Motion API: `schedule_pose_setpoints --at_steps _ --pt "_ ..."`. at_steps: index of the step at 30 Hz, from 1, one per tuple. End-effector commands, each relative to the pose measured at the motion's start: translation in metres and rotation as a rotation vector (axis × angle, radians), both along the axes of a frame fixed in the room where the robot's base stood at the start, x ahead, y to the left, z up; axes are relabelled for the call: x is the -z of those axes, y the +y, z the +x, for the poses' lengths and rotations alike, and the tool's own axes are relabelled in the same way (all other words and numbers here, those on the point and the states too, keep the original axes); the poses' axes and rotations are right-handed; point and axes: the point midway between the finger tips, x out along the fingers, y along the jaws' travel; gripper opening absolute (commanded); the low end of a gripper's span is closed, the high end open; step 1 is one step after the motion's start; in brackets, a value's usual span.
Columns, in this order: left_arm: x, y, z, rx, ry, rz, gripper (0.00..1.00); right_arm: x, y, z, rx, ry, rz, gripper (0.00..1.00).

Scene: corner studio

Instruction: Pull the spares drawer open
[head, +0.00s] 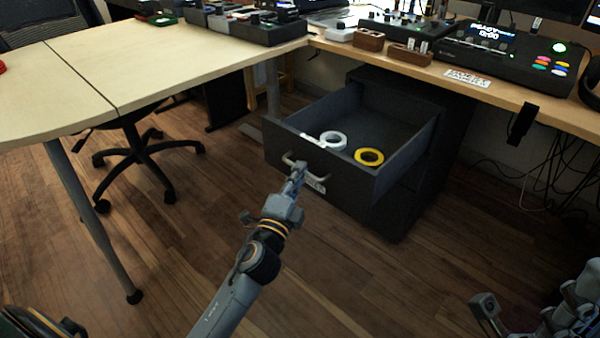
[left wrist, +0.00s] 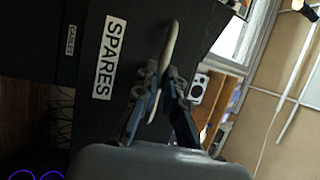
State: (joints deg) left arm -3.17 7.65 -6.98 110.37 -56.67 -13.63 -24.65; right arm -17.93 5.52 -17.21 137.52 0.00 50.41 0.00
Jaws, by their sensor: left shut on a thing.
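The spares drawer (head: 408,155) is the top drawer of a dark cabinet under the desk, and it stands pulled out. A white tape roll (head: 333,140) and a yellow tape roll (head: 369,156) lie inside it. My left gripper (head: 294,170) is shut on the drawer's handle (head: 318,176) at the drawer front. In the left wrist view the fingers of my left gripper (left wrist: 163,82) close around the pale handle (left wrist: 172,42), beside the SPARES label (left wrist: 104,58). My right gripper (head: 490,312) shows only in part at the lower right, away from the drawer; its jaws are unclear.
A desk (head: 460,72) with electronic gear stands above the cabinet (head: 408,208). A light table (head: 150,68) is at the left, its leg (head: 95,215) reaching the floor. A chair base (head: 132,152) stands beneath. The wooden floor before the drawer is mostly clear.

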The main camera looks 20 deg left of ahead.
Motion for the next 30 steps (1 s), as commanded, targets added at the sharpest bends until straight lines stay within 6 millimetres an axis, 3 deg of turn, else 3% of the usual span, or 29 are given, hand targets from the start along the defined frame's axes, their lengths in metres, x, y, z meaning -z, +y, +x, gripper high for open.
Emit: schedule_pose_setpoints --at_steps 3,4,7,20,30 --pt "0.001 -0.001 0.000 0.001 0.001 0.000 0.00 0.000 0.000 0.000 0.000 0.000 0.000 0.33" --pt "0.001 -0.001 0.000 0.001 0.001 0.000 0.13 0.000 0.000 0.000 0.000 0.000 0.000 0.33" --pt "0.001 -0.001 0.000 0.001 0.001 0.000 0.33 0.000 0.000 0.000 0.000 -0.001 0.000 0.33" --pt "0.003 -0.001 -0.009 0.000 0.002 -0.001 0.33 -0.001 -0.001 -0.001 0.001 -0.001 0.000 0.33" --pt "0.014 -0.004 -0.072 -0.002 0.005 -0.005 0.33 -0.001 0.000 -0.001 0.000 -0.002 0.001 0.33"
